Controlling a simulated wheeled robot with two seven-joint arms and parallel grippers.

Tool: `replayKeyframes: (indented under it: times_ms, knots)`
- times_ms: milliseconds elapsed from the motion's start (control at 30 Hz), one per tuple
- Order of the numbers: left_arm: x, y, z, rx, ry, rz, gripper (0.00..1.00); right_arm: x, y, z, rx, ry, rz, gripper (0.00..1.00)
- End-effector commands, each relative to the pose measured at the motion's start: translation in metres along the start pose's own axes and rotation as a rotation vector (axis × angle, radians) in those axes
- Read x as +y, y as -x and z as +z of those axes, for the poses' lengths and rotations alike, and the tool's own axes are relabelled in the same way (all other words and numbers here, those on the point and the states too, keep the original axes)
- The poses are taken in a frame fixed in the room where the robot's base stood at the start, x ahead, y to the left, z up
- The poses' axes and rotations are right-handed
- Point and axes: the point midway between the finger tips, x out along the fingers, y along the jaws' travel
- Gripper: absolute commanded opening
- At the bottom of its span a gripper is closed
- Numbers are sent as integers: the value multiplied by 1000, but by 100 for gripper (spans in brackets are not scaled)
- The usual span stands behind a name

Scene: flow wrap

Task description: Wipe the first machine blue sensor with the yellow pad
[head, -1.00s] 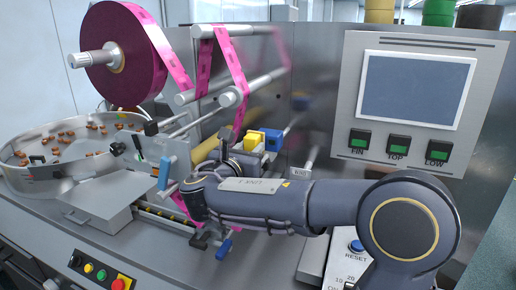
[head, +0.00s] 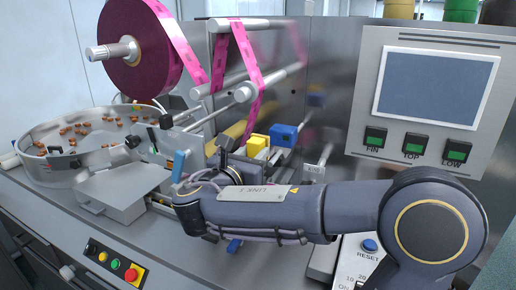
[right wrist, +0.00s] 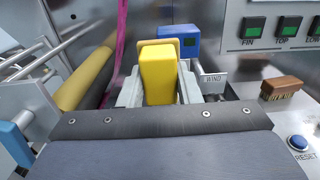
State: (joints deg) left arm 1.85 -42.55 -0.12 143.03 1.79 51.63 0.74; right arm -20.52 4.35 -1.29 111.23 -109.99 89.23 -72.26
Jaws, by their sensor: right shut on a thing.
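The yellow pad (head: 257,143) is held upright in my right gripper (right wrist: 160,88), whose grey fingers are shut on it from both sides in the right wrist view. The blue sensor (head: 283,135) is a small blue block on the machine, just right of the pad and behind it. In the right wrist view the sensor (right wrist: 186,40) shows beyond the pad, which covers part of its left side. I cannot tell whether pad and sensor touch. My right forearm hides most of the right gripper in the head view. My left gripper is not in view.
A magenta film reel (head: 135,45) and its rollers stand at the left, above a round bowl (head: 40,165) of brown pieces. The button panel (head: 430,95) is at the right. A brown brush-like block (right wrist: 285,88) shows in the right wrist view.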

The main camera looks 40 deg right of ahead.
Motion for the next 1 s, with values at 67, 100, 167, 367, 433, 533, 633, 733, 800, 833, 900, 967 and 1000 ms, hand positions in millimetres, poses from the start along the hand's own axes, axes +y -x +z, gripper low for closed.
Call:
replayKeyframes:
  times_ms: [67,100,167,367,433,533,633,733,800,833,900,967,1000]
  knots:
    - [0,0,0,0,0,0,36,0,4,0,0,-1,1,12]
    - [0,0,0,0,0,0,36,0,4,0,0,-1,1,12]
    - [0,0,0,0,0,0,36,0,5,0,0,-1,0,12]
    - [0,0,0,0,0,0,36,0,5,0,0,-1,0,12]
    - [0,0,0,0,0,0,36,0,6,0,0,-1,0,12]
    - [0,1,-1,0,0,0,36,0,11,0,0,-1,2,12]
    - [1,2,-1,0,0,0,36,1,20,0,0,-1,3,12]
    - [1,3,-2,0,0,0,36,1,29,1,0,0,3,12]
    - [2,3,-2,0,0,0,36,0,34,0,0,0,2,12]
    - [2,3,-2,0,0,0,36,0,34,0,0,0,2,12]
    - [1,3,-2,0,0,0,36,0,35,0,0,0,0,12]
    - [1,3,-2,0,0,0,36,0,35,0,0,0,0,12]
    - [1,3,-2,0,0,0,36,0,35,0,0,0,0,12]
